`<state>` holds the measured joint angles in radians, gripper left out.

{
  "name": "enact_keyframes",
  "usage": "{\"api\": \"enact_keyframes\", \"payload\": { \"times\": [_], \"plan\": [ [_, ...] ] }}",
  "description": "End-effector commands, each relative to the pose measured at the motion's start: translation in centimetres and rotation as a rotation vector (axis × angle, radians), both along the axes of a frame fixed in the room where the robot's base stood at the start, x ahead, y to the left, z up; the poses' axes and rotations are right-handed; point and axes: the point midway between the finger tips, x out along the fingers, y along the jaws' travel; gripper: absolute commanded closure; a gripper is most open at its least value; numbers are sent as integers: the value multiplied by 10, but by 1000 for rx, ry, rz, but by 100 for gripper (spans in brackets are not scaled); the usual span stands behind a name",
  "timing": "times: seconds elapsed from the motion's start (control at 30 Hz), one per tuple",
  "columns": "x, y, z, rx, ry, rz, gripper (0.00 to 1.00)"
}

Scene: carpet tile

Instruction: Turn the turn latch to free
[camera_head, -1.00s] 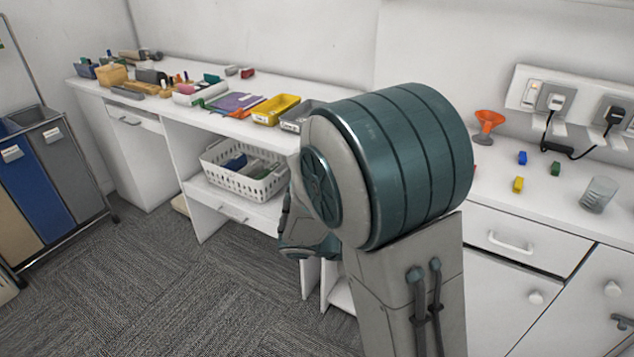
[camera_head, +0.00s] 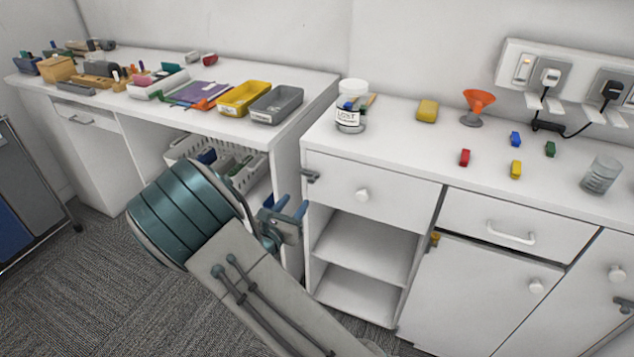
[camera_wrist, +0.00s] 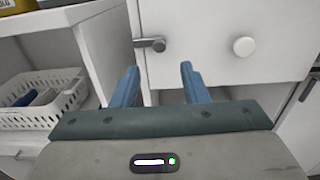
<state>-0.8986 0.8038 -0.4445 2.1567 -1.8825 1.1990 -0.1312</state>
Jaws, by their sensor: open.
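A grey turn latch (camera_head: 311,176) sits at the upper left edge of a white drawer front (camera_head: 335,181) with a round knob (camera_head: 362,195). In the wrist view the latch (camera_wrist: 150,43) lies about horizontal, its round pivot on the right and its lever pointing left over the cabinet's side edge. My gripper (camera_head: 286,205) is open and empty, with two blue fingers. In the wrist view the fingertips (camera_wrist: 159,68) point toward the cabinet front, below the latch and apart from it. The knob (camera_wrist: 244,47) is to their right.
A brass-coloured latch (camera_head: 435,239) and a dark latch (camera_head: 624,304) sit on other doors to the right. Open shelves (camera_head: 365,250) lie below the drawer. A white basket (camera_wrist: 45,100) stands left of my gripper. A labelled jar (camera_head: 350,108) stands on the counter above.

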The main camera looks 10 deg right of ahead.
Motion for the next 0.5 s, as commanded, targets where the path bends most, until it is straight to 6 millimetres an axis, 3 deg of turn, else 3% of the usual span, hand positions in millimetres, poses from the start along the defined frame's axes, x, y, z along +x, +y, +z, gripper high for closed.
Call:
{"api": "enact_keyframes", "payload": {
  "times": [0.3,0.5],
  "plan": [
    [54,-43,0,-1,-1,-7,59],
    [73,-57,0,0,0,-7,59]
  ]
}}
